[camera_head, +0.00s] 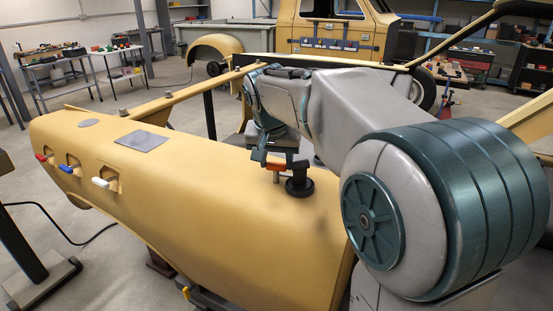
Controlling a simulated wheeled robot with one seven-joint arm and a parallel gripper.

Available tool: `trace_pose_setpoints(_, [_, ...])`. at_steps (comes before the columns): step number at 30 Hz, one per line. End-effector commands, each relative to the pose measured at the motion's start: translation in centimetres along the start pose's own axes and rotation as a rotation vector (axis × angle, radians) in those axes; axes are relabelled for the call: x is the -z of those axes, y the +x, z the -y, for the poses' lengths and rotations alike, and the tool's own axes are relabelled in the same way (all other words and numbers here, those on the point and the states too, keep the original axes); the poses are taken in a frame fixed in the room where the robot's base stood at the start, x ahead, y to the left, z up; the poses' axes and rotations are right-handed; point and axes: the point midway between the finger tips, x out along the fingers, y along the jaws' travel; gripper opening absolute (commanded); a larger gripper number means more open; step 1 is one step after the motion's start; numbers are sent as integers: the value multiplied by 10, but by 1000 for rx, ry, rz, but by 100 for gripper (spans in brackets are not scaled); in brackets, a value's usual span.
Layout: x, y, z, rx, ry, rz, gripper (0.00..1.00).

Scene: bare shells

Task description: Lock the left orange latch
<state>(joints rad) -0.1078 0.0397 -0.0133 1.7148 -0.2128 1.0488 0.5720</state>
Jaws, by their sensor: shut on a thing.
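An orange latch (277,166) sits on the top right of a large yellow body shell (215,205), beside a round black knob (298,184). My gripper (272,160) reaches down to the latch from above and is shut on it. The fingers and my arm hide part of the latch, so its exact angle is hard to tell. No second orange latch shows clearly.
Red (40,157), blue (66,169) and white (100,182) handles sit in recesses on the shell's left side. A grey square plate (142,140) lies on top. A yellow vehicle cab (330,28) stands behind. My arm fills the right side.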

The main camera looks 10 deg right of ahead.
Motion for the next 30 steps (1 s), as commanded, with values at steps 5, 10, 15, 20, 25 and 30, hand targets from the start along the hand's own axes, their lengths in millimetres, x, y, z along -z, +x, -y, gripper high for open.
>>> trace_pose_setpoints(5, [0,0,2,-53,129,0,23])
trace_pose_setpoints(10, [0,0,2,-92,226,0,23])
trace_pose_setpoints(15, [0,0,2,-119,291,0,23])
trace_pose_setpoints(20, [0,0,2,-133,324,1,23])
trace_pose_setpoints(25, [0,0,2,-138,337,0,23])
trace_pose_setpoints(30, [0,0,2,-138,338,0,23])
